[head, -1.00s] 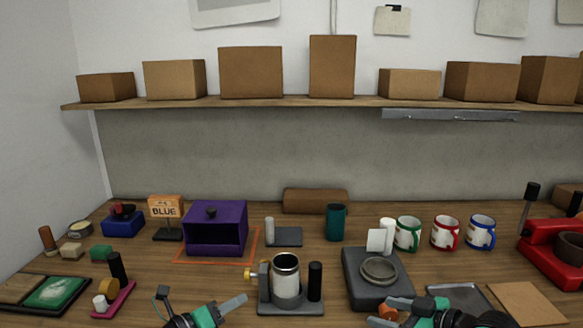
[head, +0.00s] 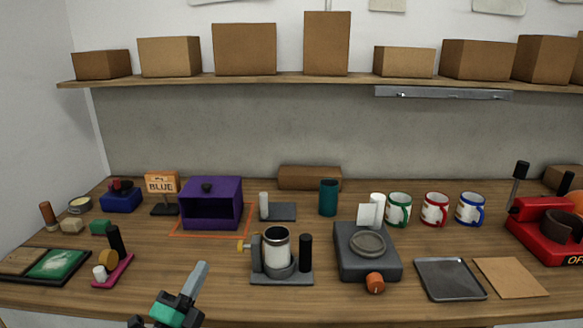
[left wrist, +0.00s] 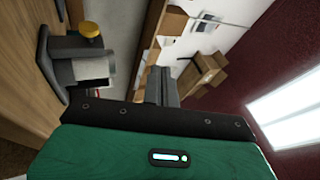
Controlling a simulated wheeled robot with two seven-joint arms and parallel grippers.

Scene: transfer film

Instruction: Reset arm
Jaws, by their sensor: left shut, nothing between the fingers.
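My left gripper (head: 197,278) shows at the bottom of the head view, left of centre. It is shut and empty, its fingers together and pointing up. It is near the table's front edge, left of the grey machine with a white-and-steel canister (head: 277,250). In the left wrist view its dark closed fingers (left wrist: 162,86) show beyond the teal body, with that machine to the left in a tilted view. My right gripper is out of the head view.
The wooden table (head: 215,258) holds a purple box (head: 211,217), a grey device with an orange knob (head: 367,262), a dark tray (head: 450,279), several mugs, a teal cup (head: 328,198) and a red machine (head: 545,238). A shelf (head: 300,80) with cardboard boxes runs above.

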